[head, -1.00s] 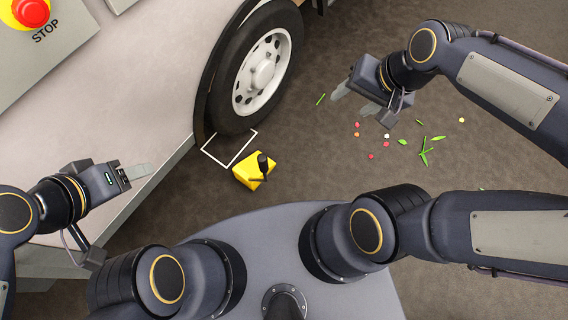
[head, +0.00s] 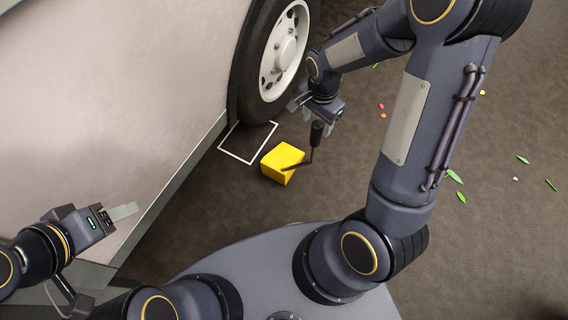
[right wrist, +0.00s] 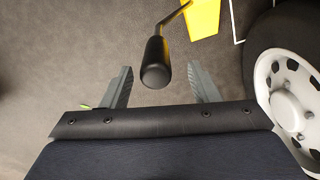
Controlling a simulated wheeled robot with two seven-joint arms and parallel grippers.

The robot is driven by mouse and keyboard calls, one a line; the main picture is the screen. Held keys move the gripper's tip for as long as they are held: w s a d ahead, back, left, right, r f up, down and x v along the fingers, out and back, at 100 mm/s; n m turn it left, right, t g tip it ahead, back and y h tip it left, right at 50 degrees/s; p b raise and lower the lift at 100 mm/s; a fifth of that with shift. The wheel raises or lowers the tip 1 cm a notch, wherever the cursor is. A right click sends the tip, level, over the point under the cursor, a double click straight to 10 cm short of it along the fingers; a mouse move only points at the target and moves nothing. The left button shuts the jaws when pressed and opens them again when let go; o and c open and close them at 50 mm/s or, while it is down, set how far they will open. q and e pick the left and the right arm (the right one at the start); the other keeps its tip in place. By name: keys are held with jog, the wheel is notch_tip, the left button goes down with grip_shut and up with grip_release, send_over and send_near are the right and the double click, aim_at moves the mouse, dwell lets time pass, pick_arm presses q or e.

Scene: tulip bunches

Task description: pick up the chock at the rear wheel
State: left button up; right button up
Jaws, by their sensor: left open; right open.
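The yellow chock (head: 283,163) sits on the floor beside the rear wheel (head: 283,55), at the corner of a white outline. It has a black handle (head: 316,133) on a bent rod. In the right wrist view the black handle (right wrist: 156,62) stands just ahead of and between the two open fingers (right wrist: 162,85), not gripped. The chock's yellow body (right wrist: 203,18) shows at the top of that view. My left gripper (head: 122,212) is open and empty in front of the vehicle's side.
The vehicle's pale side panel (head: 110,90) fills the left. The white floor outline (head: 236,155) lies by the wheel. Petals and green leaves (head: 455,177) are scattered on the brown floor at the right. The floor there is otherwise clear.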

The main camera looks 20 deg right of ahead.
jog(key=f, duration=0.2)
jog(key=f+b, duration=0.1)
jog(key=f, duration=0.1)
jog(key=shift+s, duration=0.2)
jog(key=shift+d+r, duration=0.1)
jog(key=shift+r, duration=0.05)
grip_shut()
